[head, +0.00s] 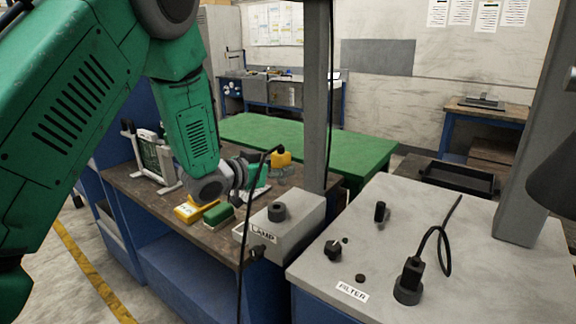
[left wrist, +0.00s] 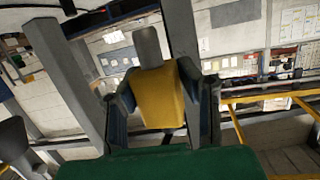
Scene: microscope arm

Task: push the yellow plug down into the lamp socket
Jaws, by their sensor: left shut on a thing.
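My left gripper (head: 268,172) is shut on the yellow plug (head: 282,158), beyond the lamp box. The left wrist view shows the yellow plug (left wrist: 160,97) between the two fingers, with a grey end pointing away from the palm. The lamp socket (head: 277,211) is a dark round fitting on top of the light grey box (head: 300,222) labelled LAMP. In the head view the plug appears above and behind the socket, apart from it. The plug's far end is hard to make out. My right gripper is not in view.
A thin black cable (head: 241,240) hangs in front of the LAMP box. A black plug (head: 412,268) stands in the FILTER socket (head: 407,291) on the grey top at right. Yellow (head: 195,209) and green (head: 219,217) blocks lie on the bench beside the box. A grey post (head: 316,100) rises behind it.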

